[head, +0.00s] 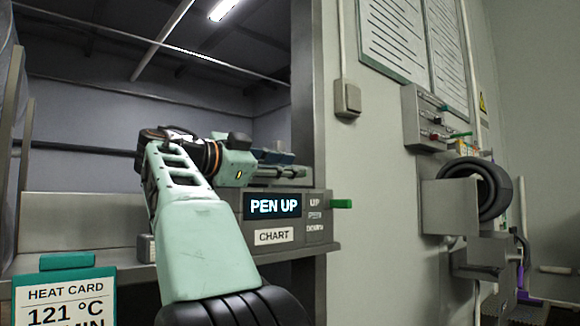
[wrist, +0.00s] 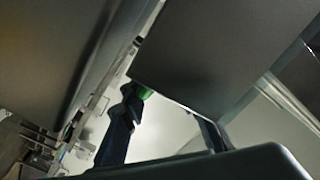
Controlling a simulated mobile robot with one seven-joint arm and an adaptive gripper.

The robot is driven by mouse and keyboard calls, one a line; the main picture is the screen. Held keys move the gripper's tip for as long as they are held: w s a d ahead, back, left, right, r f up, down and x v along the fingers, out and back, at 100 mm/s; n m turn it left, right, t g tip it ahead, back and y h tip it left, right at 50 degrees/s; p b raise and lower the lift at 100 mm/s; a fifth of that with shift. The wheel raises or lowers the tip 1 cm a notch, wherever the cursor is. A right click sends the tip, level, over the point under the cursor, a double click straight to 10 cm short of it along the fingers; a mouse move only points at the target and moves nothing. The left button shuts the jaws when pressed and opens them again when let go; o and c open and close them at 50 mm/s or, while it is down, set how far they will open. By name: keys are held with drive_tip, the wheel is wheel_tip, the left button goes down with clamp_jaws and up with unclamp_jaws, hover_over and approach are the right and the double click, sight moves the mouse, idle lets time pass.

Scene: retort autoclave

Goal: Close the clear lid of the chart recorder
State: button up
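The chart recorder (head: 273,235) is a grey box with a lit "PEN UP" display, a "CHART" label and a green tab (head: 341,204) on its right side. I cannot make out its clear lid for certain in either view; my arm and gripper cover much of the recorder's top. My gripper (head: 287,165) is just above the top of the recorder, pointing right. In the wrist view, its two dark fingers stand apart with nothing seen held between them (wrist: 172,115). A green patch (wrist: 142,93) shows by the left fingertip.
A heat card (head: 65,290) with a green clip stands at the lower left. A grey post rises behind the recorder. On the wall to the right are a small switch box (head: 347,98), a control box (head: 425,118) and a bracket with a dark round roll (head: 480,188).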

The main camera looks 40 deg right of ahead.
drive_tip(key=a, duration=1.1)
drive_tip(key=shift+s+a, duration=0.2)
drive_tip(key=shift+s, duration=0.25)
drive_tip(key=shift+f, duration=0.1)
